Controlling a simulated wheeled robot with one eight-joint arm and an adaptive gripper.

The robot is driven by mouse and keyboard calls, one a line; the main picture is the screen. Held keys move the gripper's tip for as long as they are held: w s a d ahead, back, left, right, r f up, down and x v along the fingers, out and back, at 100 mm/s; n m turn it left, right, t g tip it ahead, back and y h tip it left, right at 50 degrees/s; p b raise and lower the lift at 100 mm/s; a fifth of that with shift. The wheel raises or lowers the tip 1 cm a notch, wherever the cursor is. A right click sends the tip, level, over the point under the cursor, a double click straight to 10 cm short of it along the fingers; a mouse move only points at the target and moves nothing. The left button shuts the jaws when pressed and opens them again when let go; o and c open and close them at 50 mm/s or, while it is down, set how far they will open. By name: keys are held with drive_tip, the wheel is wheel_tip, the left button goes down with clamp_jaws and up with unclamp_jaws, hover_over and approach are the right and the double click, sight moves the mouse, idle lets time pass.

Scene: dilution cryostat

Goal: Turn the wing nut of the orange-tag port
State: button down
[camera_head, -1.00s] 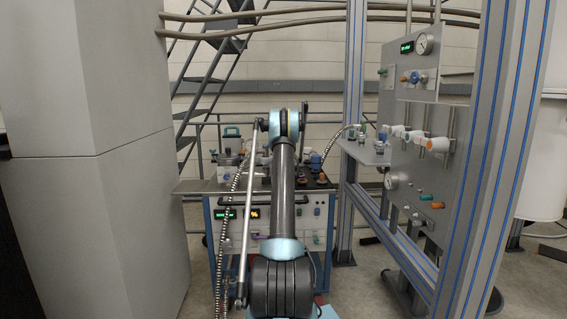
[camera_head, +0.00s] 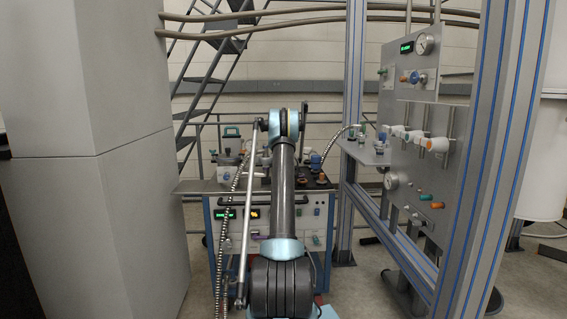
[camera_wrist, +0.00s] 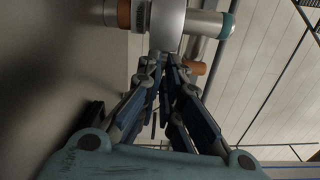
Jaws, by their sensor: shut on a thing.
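In the wrist view a silver clamp fitting (camera_wrist: 168,22) sits at the top centre on a horizontal pipe. An orange band (camera_wrist: 123,14) is on the pipe to its left, and a teal end (camera_wrist: 228,25) is on its right. My gripper (camera_wrist: 163,62) reaches up from below, its two fingers brought together just under the clamp. They are shut on a small part there, apparently the wing nut, which the fingertips largely hide. How far it is turned cannot be told. In the head view my own arm covers the gripper and the port.
An orange cylinder (camera_wrist: 196,67) is close to the right of the fingertips. In the head view a bench (camera_head: 196,187) with equipment stands ahead, a grey cabinet (camera_head: 90,90) at left and a valve panel (camera_head: 425,185) behind a frame post (camera_head: 490,160) at right.

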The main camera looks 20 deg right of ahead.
drive_tip(key=shift+n, duration=0.8)
drive_tip(key=c, duration=2.1)
unclamp_jaws()
drive_tip(key=shift+f, duration=0.15)
drive_tip(key=shift+o, duration=0.2)
drive_tip(key=shift+m, duration=0.4)
drive_tip(key=shift+v, duration=3.65)
drive_tip(key=shift+a, duration=0.1)
